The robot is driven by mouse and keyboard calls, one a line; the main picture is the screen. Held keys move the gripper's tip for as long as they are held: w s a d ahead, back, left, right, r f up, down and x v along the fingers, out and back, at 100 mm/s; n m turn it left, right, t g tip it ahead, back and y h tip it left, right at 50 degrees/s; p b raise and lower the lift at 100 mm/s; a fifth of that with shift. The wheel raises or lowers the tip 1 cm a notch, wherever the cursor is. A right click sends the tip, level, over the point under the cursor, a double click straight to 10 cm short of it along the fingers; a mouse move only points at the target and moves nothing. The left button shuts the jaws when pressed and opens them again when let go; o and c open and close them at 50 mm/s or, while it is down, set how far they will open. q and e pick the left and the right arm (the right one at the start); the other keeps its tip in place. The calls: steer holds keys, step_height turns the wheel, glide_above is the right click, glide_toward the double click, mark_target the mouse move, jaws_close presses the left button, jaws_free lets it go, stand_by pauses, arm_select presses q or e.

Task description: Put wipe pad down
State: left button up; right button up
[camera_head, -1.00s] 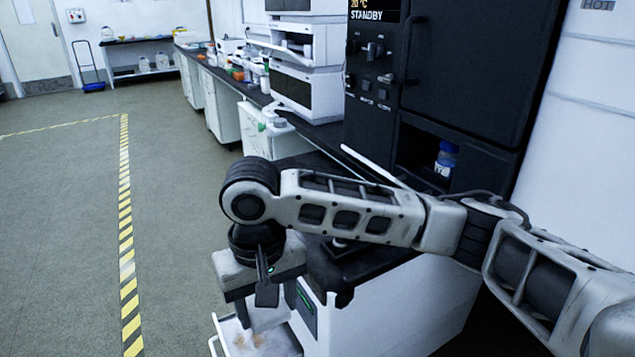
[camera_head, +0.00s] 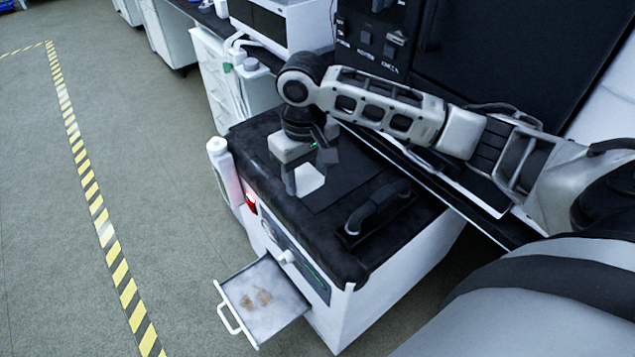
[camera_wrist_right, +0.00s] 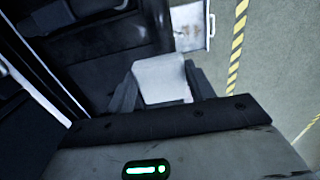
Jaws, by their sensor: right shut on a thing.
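The wipe pad (camera_head: 309,179) is a small white square held at the tips of my right gripper (camera_head: 308,172), over the black top of a white cabinet (camera_head: 290,212). In the right wrist view the pad (camera_wrist_right: 161,79) sits between the two dark fingers of the right gripper (camera_wrist_right: 163,88), which is shut on it. I cannot tell whether the pad touches the top below. My left gripper does not show.
A black handle (camera_head: 378,208) stands on the cabinet top. An open drawer (camera_head: 285,328) with brownish stains juts out at the front. A white bottle (camera_head: 222,168) is at the left edge. A tall black unit (camera_head: 480,55) stands behind.

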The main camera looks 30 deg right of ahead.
steer(key=b, duration=0.1)
glide_above(318, 193)
step_height(318, 193, down, 7)
steer(key=shift+r, duration=0.1)
steer(key=shift+f+b, duration=0.3)
steer(key=shift+f, duration=1.2)
steer(key=shift+s+f, duration=0.1)
steer(key=shift+f, duration=0.05)
steer(key=o, duration=0.9)
